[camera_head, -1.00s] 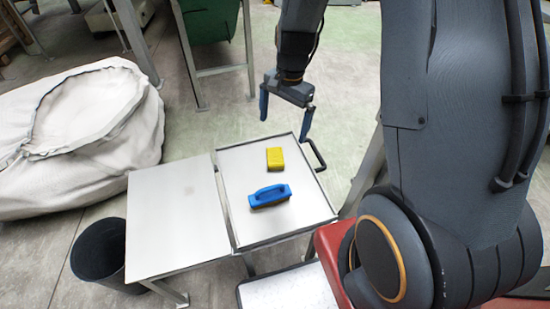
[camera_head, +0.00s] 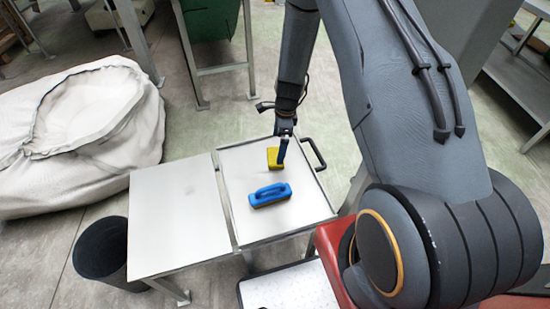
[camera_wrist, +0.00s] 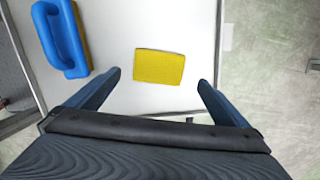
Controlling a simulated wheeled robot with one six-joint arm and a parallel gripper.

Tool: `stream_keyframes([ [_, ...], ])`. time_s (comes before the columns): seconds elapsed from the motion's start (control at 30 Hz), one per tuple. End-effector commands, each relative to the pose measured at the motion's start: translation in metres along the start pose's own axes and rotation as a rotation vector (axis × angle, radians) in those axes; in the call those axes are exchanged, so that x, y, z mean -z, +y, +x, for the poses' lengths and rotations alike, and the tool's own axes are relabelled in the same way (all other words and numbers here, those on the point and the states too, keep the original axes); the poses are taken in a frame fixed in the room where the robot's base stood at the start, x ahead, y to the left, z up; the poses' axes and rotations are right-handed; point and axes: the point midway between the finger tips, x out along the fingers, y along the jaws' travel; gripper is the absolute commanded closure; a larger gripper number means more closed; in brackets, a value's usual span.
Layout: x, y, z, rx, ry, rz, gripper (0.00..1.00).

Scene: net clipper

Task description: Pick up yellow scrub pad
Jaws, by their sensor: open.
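The yellow scrub pad (camera_head: 273,157) lies flat on the right-hand metal tray table (camera_head: 237,160), near its far side. In the wrist view the yellow pad (camera_wrist: 159,67) lies ahead of and between the two fingertips, with clear space on both sides. My gripper (camera_head: 281,152) is over the pad and partly hides it in the head view. In the wrist view my gripper (camera_wrist: 161,80) is open with nothing between its fingers. I cannot tell the exact height of the fingertips above the pad.
A blue-handled scrubber (camera_head: 270,195) lies on the same tray, nearer the front; it shows at the upper left in the wrist view (camera_wrist: 62,38). A bare panel (camera_head: 177,220) adjoins on the left. A black handle (camera_head: 314,153) sticks out at right. A black bin (camera_head: 101,250) stands at left.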

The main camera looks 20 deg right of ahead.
Motion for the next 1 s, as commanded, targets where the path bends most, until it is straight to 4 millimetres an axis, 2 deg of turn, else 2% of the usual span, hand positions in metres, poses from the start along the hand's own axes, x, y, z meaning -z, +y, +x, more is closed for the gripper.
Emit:
stream_keyframes([
  [0.4,-0.004,0.003,0.046,0.000,0.000,-0.001,0.00],
  [0.73,-0.004,0.003,0.052,0.001,0.000,-0.003,0.00],
  [0.77,-0.004,0.003,0.052,0.001,0.000,-0.003,0.03],
  [1.0,-0.004,0.003,0.051,0.001,0.000,-0.003,0.44],
])
